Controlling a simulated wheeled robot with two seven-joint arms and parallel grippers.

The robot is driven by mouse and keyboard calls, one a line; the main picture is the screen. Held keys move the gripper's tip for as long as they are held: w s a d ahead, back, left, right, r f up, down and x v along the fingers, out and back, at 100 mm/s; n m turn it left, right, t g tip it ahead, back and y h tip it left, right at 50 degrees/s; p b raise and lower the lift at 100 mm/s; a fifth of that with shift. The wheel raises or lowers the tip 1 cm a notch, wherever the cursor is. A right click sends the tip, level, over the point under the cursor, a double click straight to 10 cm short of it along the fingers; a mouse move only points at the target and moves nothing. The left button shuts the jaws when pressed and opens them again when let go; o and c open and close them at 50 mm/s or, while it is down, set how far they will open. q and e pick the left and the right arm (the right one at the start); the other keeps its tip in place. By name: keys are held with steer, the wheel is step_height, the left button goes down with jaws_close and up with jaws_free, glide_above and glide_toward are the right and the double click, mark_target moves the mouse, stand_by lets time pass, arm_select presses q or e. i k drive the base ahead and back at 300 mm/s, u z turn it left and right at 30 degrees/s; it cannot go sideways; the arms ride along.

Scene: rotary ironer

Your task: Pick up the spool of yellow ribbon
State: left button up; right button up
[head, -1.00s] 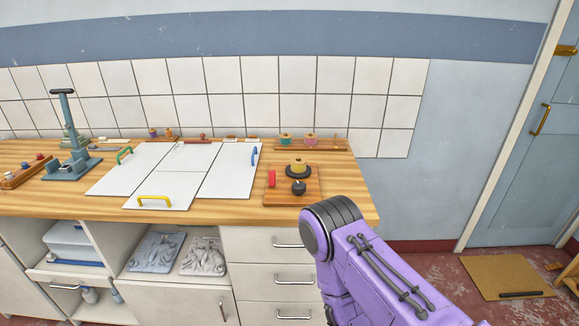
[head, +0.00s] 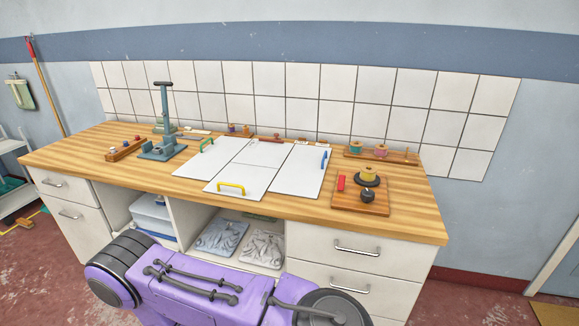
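The spool of yellow ribbon (head: 369,173) stands upright on a round black base on a small wooden board (head: 345,204). The board lies on the right part of the wooden worktop. A black knob (head: 367,195) sits in front of the spool and a red block (head: 341,183) is to its left. Neither of my grippers is in view. A purple arm link of mine crosses the bottom of the view, in front of the cabinets and well short of the spool.
White panels (head: 239,162) with coloured handles lie left of the board. A wooden rack (head: 398,158) with teal and pink spools is behind it. A blue-grey press (head: 162,151) stands at left. Drawers (head: 355,265) are below the worktop (head: 423,217). The floor at right is clear.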

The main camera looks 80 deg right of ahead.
mark_target(367, 175)
steer(key=u, duration=0.3)
steer(key=k, duration=1.75)
steer(key=z, duration=0.3)
